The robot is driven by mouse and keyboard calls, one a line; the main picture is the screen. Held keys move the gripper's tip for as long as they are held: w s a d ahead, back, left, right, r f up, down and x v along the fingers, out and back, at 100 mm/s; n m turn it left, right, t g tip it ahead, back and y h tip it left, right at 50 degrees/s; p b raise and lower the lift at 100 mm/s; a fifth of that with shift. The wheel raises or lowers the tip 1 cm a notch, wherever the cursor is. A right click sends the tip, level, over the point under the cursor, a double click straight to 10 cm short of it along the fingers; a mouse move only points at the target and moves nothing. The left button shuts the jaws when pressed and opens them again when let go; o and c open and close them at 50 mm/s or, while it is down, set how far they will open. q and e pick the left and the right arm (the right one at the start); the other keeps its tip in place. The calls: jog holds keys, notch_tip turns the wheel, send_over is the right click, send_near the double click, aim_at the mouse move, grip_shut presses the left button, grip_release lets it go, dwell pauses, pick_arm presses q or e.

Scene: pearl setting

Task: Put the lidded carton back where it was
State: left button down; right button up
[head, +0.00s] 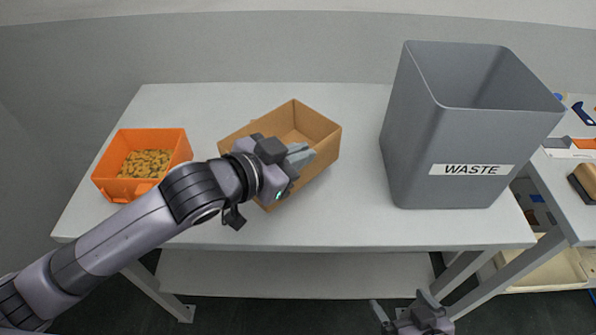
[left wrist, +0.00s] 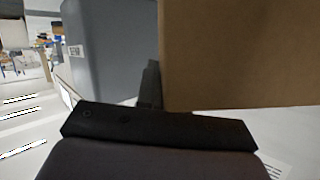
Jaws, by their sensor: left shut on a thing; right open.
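A brown cardboard carton (head: 325,137) is at the middle of the white table in the head view, turned at an angle. Its top looks open and I see no lid on it. In the left wrist view the carton's brown side (left wrist: 245,55) fills the upper right, beside a dark finger. I cannot tell whether the carton is raised off the table. My right gripper (head: 408,309) is open and empty, low in front of the table.
An orange bin (head: 110,186) with small tan pieces stands at the table's left. A tall grey bin marked WASTE (head: 425,130) stands at the right. The white table (head: 350,215) is clear between carton and waste bin. Another table (head: 580,205) holds tools at far right.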

aim_at(302, 173)
pick_arm(q)
jog(key=shift+f, duration=2.1)
jog(key=shift+f, duration=0.1)
jog(key=shift+f, duration=0.2)
jog(key=c, duration=1.3)
grip_release()
jog(key=shift+o, duration=0.2)
jog(key=shift+r, duration=0.15)
jog(key=shift+r, duration=0.25)
jog(key=v, duration=1.2)
jog(key=shift+f, duration=0.1)
